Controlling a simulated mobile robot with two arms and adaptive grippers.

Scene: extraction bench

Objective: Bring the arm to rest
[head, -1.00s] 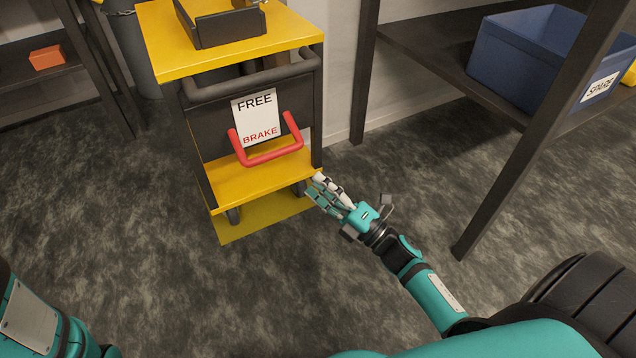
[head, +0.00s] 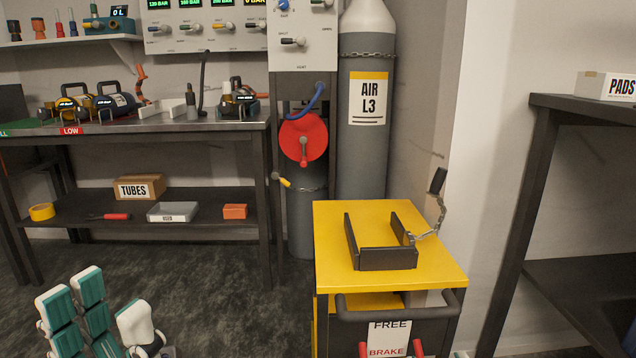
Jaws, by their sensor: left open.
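My left gripper (head: 104,308) shows at the bottom left of the head view. Its white and teal fingers point up and stand apart, with nothing between them. It is over the dark floor, in front of the workbench and left of the yellow cart (head: 335,222). Its wrist and arm are cut off by the lower picture edge. My right gripper is out of view.
The cart has a dark bracket (head: 388,260) on top and a FREE/BRAKE sign (head: 389,340) on its front. A grey AIR L3 cylinder (head: 362,150) stands behind it. The workbench (head: 150,127) is at the left, a dark shelf (head: 590,110) at the right.

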